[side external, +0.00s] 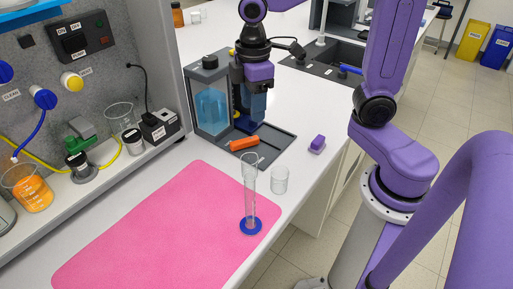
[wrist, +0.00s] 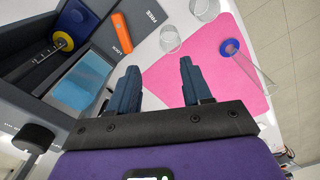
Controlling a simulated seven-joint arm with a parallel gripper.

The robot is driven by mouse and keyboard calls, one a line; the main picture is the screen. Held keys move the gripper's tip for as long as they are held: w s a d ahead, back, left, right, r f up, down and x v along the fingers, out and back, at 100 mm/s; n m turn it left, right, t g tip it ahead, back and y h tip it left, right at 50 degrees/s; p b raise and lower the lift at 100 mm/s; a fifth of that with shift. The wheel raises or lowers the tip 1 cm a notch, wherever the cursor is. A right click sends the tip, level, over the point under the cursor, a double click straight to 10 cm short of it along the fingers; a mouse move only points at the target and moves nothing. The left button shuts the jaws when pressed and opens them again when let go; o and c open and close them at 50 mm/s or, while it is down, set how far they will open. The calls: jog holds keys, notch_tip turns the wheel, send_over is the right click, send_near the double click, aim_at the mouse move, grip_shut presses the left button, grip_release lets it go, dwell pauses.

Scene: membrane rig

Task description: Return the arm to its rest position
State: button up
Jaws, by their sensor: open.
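My gripper (side external: 256,112) points down beside the grey rig, to the right of its tank of blue liquid (side external: 211,110) in the side view. In the wrist view my gripper (wrist: 158,72) has its two dark blue fingers spread apart with nothing between them. The orange lever (side external: 243,143) lies on the rig's dark base plate (side external: 277,141), just in front of my gripper. In the wrist view the lever (wrist: 121,32) lies beyond the fingertips, near the LOCK and FREE labels. The rig parts behind my fingers are partly hidden.
A tall glass cylinder (side external: 250,200) with a blue foot stands on the pink mat (side external: 150,235). A clear beaker (side external: 280,180) stands beside the mat. A small purple block (side external: 317,143) lies near the bench edge. A grey panel (side external: 90,80) with glassware closes off the left.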

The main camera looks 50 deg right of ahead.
jog(key=s+d+f, duration=0.1)
jog(key=s+f, duration=0.1)
jog(key=s, duration=0.6)
jog(key=s+d+f, duration=0.1)
jog(key=s, duration=0.8)
jog(key=shift+s+d+f+n, duration=0.15)
jog(key=shift+d+f+n, duration=0.1)
jog(key=shift+f+n, duration=0.1)
dwell(0.7)
